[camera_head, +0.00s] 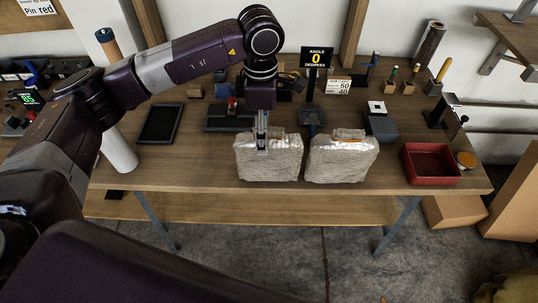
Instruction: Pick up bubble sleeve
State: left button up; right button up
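Two greyish-white, wrinkled bubble sleeves stand side by side at the front of the wooden table (205,178). The left bubble sleeve (283,160) and the right bubble sleeve (342,162) each have an uneven upper edge. My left gripper (262,149) points down from above at the left sleeve. Its fingers overlap the sleeve's upper edge, left of its middle, and appear close together. They are seen nearly edge-on, so I cannot tell whether they grip the sleeve. My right gripper is out of view.
A red tray (430,164) stands at the right, near an orange-topped round item (466,160). A white cylinder (119,150) is at the left front. Bare tabletop lies left of the sleeves.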

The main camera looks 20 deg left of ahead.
pick_arm(q)
notch_tip(320, 180, down, 5)
jog(key=p, duration=0.2)
jog(key=shift+d+f+p, duration=0.15)
jog(key=shift+p, duration=0.2)
jog(key=shift+f, duration=0.5)
jog(key=c, duration=1.1)
jog(key=shift+r, duration=0.15)
jog(key=shift+w+r+b, duration=0.1)
jog(key=shift+r+b, duration=0.2)
jog(key=shift+r, duration=0.35)
notch_tip(320, 180, up, 18)
jog(key=b, duration=0.4)
jog(key=shift+r, duration=0.25)
